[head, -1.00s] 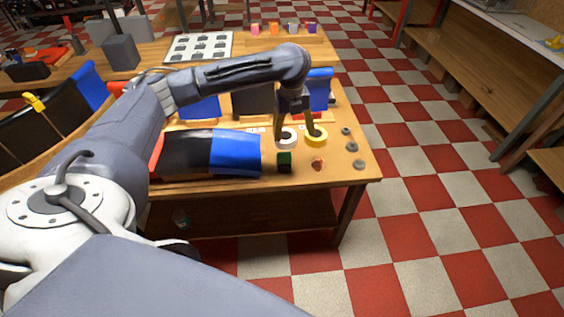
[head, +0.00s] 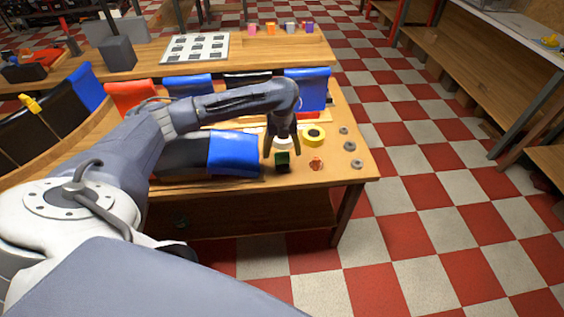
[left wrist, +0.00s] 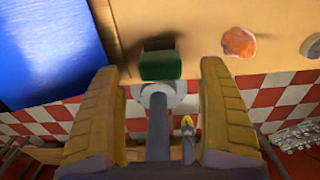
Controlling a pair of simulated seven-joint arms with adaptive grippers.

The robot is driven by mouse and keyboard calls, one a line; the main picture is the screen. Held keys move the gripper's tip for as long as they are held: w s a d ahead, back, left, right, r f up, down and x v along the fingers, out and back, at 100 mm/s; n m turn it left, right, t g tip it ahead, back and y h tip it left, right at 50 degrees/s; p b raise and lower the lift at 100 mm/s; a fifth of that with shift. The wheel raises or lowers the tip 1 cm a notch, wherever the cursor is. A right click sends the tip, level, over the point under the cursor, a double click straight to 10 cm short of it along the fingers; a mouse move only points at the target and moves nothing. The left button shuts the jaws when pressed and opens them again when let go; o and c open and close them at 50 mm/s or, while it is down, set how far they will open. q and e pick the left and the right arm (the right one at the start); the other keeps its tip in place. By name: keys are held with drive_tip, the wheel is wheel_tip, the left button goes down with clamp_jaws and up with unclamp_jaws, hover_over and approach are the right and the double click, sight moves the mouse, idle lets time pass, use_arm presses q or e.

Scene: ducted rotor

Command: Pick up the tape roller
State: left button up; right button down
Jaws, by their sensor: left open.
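Nothing is clearly a tape roller; two ring-shaped rolls are candidates. A yellow roll (head: 313,135) lies on the workbench, right of my left gripper. A white roll (head: 283,143) shows partly between the fingers in the head view. My left gripper (head: 282,154) points down, open, over the bench's front part. A dark green block (head: 282,162) stands in front of the white roll. In the left wrist view the green block (left wrist: 160,65) appears between and beyond the open fingers (left wrist: 165,75), with no visible grip on it. Neither roll can be made out there. My right gripper is not in view.
An orange lump (head: 316,163) and several grey rings (head: 357,164) lie right of the block. A blue bin (head: 234,153) stands close on the left, another blue bin (head: 308,88) behind. The bench edge (head: 330,184) is near.

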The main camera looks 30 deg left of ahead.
sight(282, 161)
use_arm(q)
drive_tip(key=shift+f, duration=2.95)
drive_tip(key=c, duration=1.4)
drive_tip(key=shift+r, duration=0.1)
wheel_tip(282, 161, up, 20)
